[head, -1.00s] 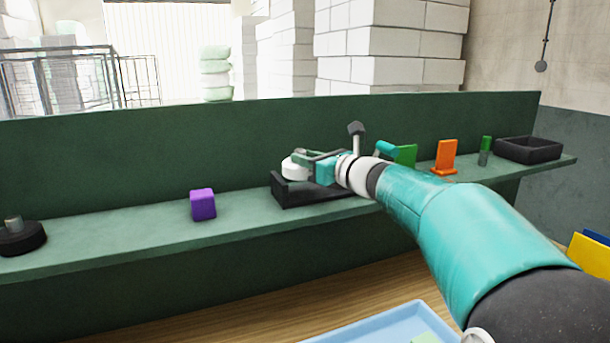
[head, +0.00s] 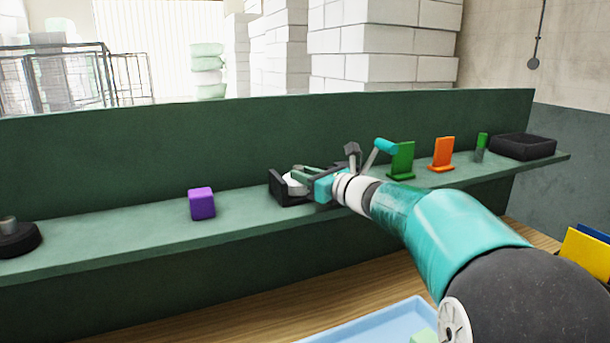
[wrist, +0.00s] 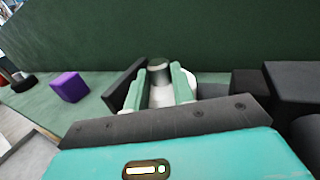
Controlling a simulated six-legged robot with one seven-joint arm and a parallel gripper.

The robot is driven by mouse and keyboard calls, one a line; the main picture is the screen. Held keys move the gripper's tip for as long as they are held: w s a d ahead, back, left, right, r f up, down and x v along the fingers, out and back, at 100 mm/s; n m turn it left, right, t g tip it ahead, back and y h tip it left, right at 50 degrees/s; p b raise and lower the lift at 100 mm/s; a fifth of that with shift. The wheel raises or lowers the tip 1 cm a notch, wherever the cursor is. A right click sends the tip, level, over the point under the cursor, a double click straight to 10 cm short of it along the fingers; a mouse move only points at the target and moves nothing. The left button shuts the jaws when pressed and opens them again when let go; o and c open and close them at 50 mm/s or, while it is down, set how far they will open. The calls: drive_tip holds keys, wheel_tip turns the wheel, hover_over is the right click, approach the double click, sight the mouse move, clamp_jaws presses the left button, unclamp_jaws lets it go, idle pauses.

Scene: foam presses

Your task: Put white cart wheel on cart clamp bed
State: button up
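The white cart wheel (head: 292,184) sits low inside the black cart clamp bed (head: 275,188) on the green shelf. In the wrist view the wheel (wrist: 161,97) shows as a white disc with a grey hub post standing up from it. My gripper (head: 298,179) reaches in from the right at the bed. In the wrist view its two pale green fingers (wrist: 159,84) stand on either side of the hub post and appear closed on it. The fingers and wrist hide part of the wheel and bed, so I cannot tell whether the wheel touches the bed floor.
A purple cube (head: 202,204) and a black wheel with a grey post (head: 17,238) are to the left. Green (head: 402,161) and orange (head: 442,155) stands and a black tray (head: 523,147) are to the right. A green panel (head: 150,150) rises behind. A blue tray (head: 375,318) is below.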

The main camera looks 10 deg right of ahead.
drive_tip(key=o, duration=0.4)
drive_tip(key=shift+o, duration=0.2)
drive_tip(key=v, duration=1.2)
drive_tip(key=s+a+f+n+g+h, duration=0.1)
drive_tip(key=s+a+f+n+g, duration=0.3)
drive_tip(key=s+a+n, duration=0.25)
drive_tip(key=s+a+f+n+g+h, duration=0.1)
drive_tip(key=s+a+f+n+g, duration=0.35)
drive_tip(key=s+n, duration=0.35)
drive_tip(key=s+d+f+n+h, duration=0.2)
drive_tip(key=s+f+n+h, duration=0.2)
drive_tip(key=s+n, duration=0.3)
drive_tip(key=s+d+f+n+h, duration=0.2)
drive_tip(key=s+f+n+h, duration=0.2)
drive_tip(key=s+n, duration=0.3)
drive_tip(key=shift+f+n+g, duration=0.35)
drive_tip(key=shift+g, duration=0.1)
